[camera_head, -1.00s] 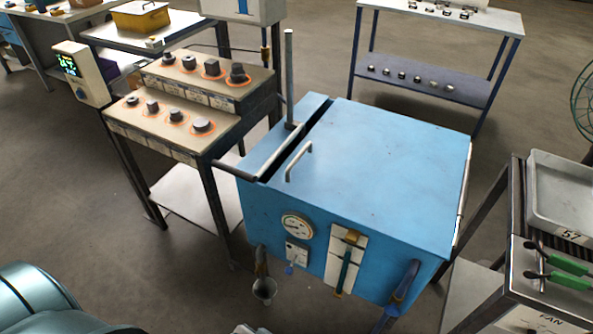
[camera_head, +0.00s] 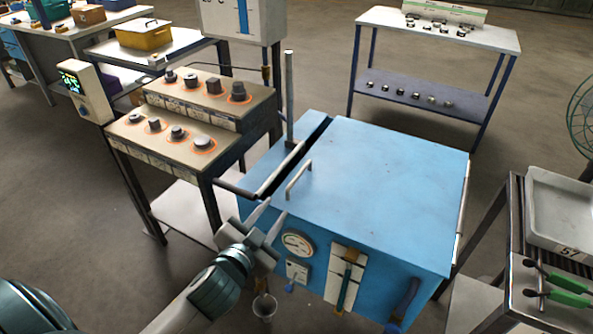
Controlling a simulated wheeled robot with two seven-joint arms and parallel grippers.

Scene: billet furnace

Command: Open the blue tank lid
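The blue tank (camera_head: 372,272) stands in the middle with its flat blue lid (camera_head: 385,185) lying closed on top. A light bar handle (camera_head: 299,178) stands up near the lid's left edge. A dark gap runs along that left edge. My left gripper (camera_head: 264,214) is in front of the tank's front left corner, below and left of the handle and apart from it. Its two fingers point up toward the lid and are spread, with nothing visible between them. My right gripper is not in view.
A stepped stand with several dark billets (camera_head: 203,143) is close on the left. An upright post (camera_head: 289,95) rises behind the tank's left side. A cart with a grey tray (camera_head: 560,215) and green-handled tools stands at right. A gauge (camera_head: 298,244) is on the tank front.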

